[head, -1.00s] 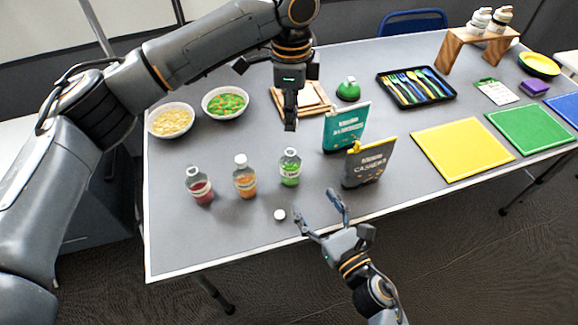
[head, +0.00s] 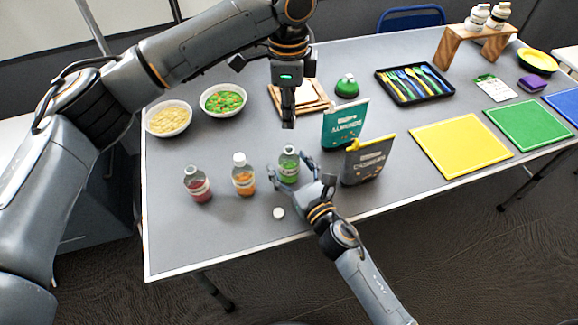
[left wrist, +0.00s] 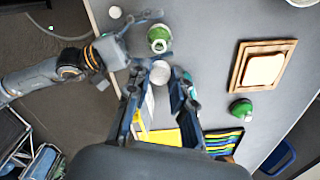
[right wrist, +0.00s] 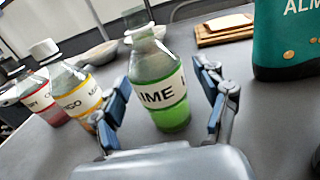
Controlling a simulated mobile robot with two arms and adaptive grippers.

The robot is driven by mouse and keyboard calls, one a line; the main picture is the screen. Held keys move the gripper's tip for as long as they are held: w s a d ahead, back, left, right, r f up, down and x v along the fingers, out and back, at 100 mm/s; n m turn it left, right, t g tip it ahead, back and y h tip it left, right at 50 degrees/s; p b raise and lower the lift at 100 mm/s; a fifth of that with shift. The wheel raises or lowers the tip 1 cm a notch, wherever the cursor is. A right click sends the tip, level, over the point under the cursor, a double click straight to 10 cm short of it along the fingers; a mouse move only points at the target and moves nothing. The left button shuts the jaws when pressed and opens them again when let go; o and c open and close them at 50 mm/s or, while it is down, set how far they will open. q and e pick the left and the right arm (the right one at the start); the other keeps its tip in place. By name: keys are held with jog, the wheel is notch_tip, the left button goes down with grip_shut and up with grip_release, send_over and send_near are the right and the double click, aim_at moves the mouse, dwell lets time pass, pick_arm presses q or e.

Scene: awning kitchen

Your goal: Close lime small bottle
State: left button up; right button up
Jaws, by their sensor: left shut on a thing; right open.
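The lime bottle (head: 288,167) stands upright on the table with green liquid and an uncapped neck; its label shows in the right wrist view (right wrist: 158,95). My right gripper (head: 294,168) is open, with its fingers on either side of the bottle; I see a gap to the fingers in the right wrist view (right wrist: 163,98). My left gripper (head: 288,124) is above and beyond the bottle, pointing down. In the left wrist view it is shut on a round white cap (left wrist: 160,72). Another white cap (head: 279,213) lies on the table near the front edge.
An uncapped red bottle (head: 198,186) and a capped orange bottle (head: 243,176) stand left of the lime bottle. Teal (head: 344,125) and grey (head: 366,163) pouches stand to its right. A wooden board (head: 312,98) lies behind. The front left of the table is clear.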

grip_shut()
pick_arm(q)
jog(key=shift+f, duration=2.45)
jog(key=shift+f, duration=0.1)
jog(key=shift+f, duration=0.8)
jog(key=shift+f, duration=0.55)
